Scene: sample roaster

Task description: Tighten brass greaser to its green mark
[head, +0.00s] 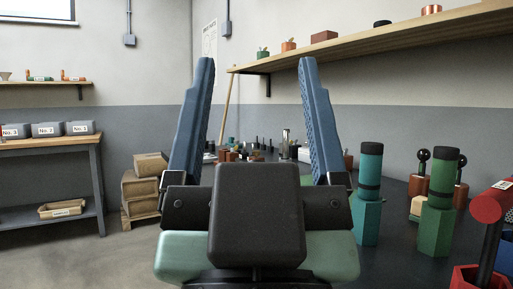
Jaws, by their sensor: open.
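My gripper (256,64) is large in the foreground of the head view. Its two blue fingers point up and stand wide apart with nothing between them. I cannot pick out the brass greaser or its green mark in this view. Small items (265,149) stand crowded at the far part of the dark bench, seen between the fingers. They are too small to tell apart, and my gripper hides part of the bench.
On the bench at right stand a teal-topped hexagonal post (367,215), a green one (439,205) and a red-handled tool (490,204). A wooden shelf (380,44) runs above. Boxes (140,190) are stacked on the floor at left, near a side table (50,143). Floor at lower left is clear.

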